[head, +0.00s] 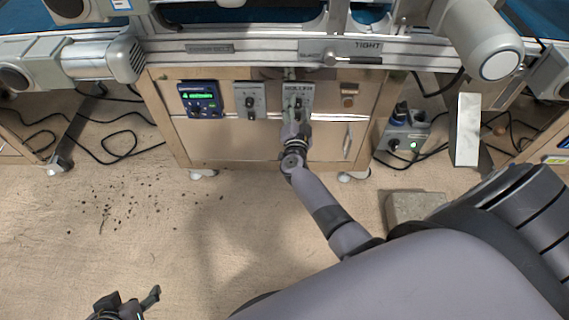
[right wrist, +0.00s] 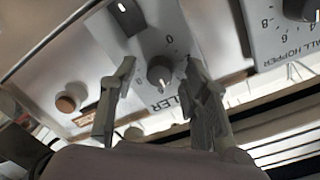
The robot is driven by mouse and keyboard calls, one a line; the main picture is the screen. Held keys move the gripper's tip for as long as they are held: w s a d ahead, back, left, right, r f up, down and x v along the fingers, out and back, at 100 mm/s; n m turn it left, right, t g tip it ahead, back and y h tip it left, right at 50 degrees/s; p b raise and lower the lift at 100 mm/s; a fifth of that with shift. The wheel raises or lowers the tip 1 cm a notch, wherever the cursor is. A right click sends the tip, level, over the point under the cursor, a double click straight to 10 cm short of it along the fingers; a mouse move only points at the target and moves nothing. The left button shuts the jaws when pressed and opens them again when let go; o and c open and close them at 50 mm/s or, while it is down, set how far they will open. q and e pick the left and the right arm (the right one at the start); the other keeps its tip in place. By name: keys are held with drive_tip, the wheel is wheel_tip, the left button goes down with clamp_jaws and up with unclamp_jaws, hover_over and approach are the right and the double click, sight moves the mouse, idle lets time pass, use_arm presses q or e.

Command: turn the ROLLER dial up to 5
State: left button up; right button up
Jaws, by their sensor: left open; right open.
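The ROLLER dial (right wrist: 160,71) is a dark round knob on a light grey plate (right wrist: 150,40), seen upside down in the right wrist view. A pale mark shows on the knob, but I cannot read its setting. My right gripper (right wrist: 158,80) is open, with one finger on each side of the knob; I cannot tell if either touches it. In the head view the ROLLER plate (head: 297,92) is on the cabinet front, its lower part hidden by my right gripper (head: 296,128). My left gripper (head: 124,303) is open and empty, low over the floor at the bottom left.
A similar dial plate (head: 250,98) and a blue controller with a green screen (head: 201,98) are left of the ROLLER plate. An orange-brown button (head: 348,101) is to its right. A rail with a TIGHT lever (head: 355,60) runs above. Cables lie on the floor.

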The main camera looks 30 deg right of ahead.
sight(298, 107)
drive_tip(key=n, duration=0.2)
drive_tip(key=n+b, duration=0.1)
drive_tip(key=n, duration=0.1)
drive_tip(key=shift+f+n, duration=0.2)
drive_tip(key=shift+n, duration=0.1)
drive_tip(key=n+b, duration=0.3)
drive_tip(key=shift+f+n, duration=0.15)
drive_tip(key=shift+n, duration=0.25)
drive_tip(key=shift+n+b, duration=0.95)
drive_tip(key=shift+n, duration=0.05)
drive_tip(key=v, duration=0.1)
drive_tip(key=p+v, duration=0.2)
drive_tip(key=shift+s+a+r, duration=0.25)
drive_tip(key=shift+s+r, duration=0.05)
drive_tip(key=s+a+n+t+y+p, duration=0.1)
drive_tip(key=s+a+n+y+p, duration=0.2)
drive_tip(key=s+a+p, duration=0.75)
drive_tip(key=s+a+f+n+g+y+p, duration=0.4)
drive_tip(key=s+a+f+g+y+p, duration=0.1)
drive_tip(key=s+p, duration=0.6)
drive_tip(key=shift+s+a+f+y+p, duration=0.4)
drive_tip(key=shift+a+f+y+p, duration=0.55)
drive_tip(key=shift+f+y, duration=0.6)
